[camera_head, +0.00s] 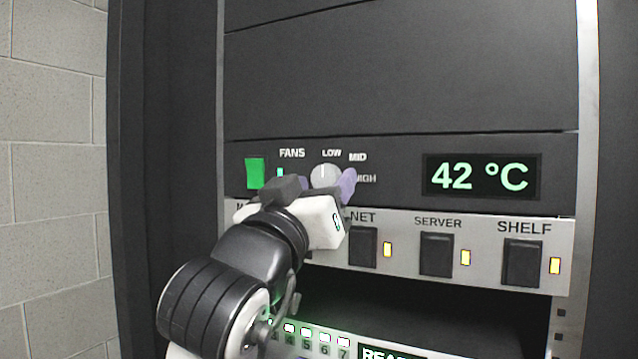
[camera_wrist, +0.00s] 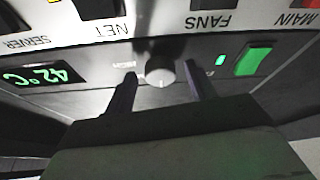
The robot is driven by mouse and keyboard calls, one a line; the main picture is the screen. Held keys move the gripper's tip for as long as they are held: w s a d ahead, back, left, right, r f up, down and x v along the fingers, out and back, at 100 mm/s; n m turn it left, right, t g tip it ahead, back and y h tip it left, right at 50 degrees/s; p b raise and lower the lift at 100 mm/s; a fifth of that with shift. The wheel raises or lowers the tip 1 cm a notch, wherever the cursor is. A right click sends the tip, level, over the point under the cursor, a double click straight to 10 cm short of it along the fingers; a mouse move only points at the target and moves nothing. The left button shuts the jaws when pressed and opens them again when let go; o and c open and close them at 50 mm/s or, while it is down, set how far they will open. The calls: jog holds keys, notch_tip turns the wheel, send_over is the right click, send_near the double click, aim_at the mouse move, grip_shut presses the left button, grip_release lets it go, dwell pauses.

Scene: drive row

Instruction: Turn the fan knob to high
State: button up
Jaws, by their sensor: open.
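The fan knob (camera_head: 324,174) is a round light-grey dial on the dark panel, with LOW, MID and HIGH marked around it from top to right. Its thin mark appears to point up, near LOW. It also shows in the wrist view (camera_wrist: 159,73), where the picture is upside down. My gripper (camera_head: 325,185) is at the panel with its purple fingers apart, one on each side of the knob. In the wrist view my gripper (camera_wrist: 160,88) shows a gap between each finger and the knob. The HIGH label (camera_head: 366,178) is partly covered by the right finger.
A lit green switch (camera_head: 255,173) and a small green lamp are left of the knob. A display (camera_head: 482,177) reading 42 °C is at right. Below runs a silver strip with black rocker switches (camera_head: 437,254) and yellow lamps, close to my wrist. A dark opening lies under it.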

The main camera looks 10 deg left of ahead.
jog(key=shift+c, duration=0.3)
jog(key=c, duration=0.9)
jog(key=shift+c, duration=0.2)
jog(key=shift+m+h, duration=0.3)
jog(key=shift+m, duration=0.1)
jog(key=m, duration=0.1)
jog(key=m+g+h+b, duration=0.1)
jog(key=m, duration=0.1)
jog(key=m+h+b, duration=0.1)
jog(key=m, duration=0.1)
jog(key=shift+a+g, duration=0.25)
jog(key=shift+g, duration=0.05)
jog(key=m+g+h, duration=0.1)
jog(key=m, duration=0.2)
jog(key=m+g+h, duration=0.1)
jog(key=m, duration=0.2)
jog(key=shift+w+a+r+m+h, duration=0.1)
jog(key=shift+a+r+m+h, duration=0.05)
jog(key=shift+m+h, duration=0.15)
jog(key=m, duration=0.2)
jog(key=m+g, duration=0.2)
jog(key=m, duration=0.1)
jog(key=shift+a+r+m+h, duration=0.1)
jog(key=shift+r+m+h, duration=0.15)
jog(key=shift+m+h, duration=0.05)
jog(key=shift+r+m+g+p, duration=0.1)
jog(key=shift+m+g+p, duration=0.75)
jog(key=shift+m, duration=1.55)
jog(key=shift+g, duration=0.25)
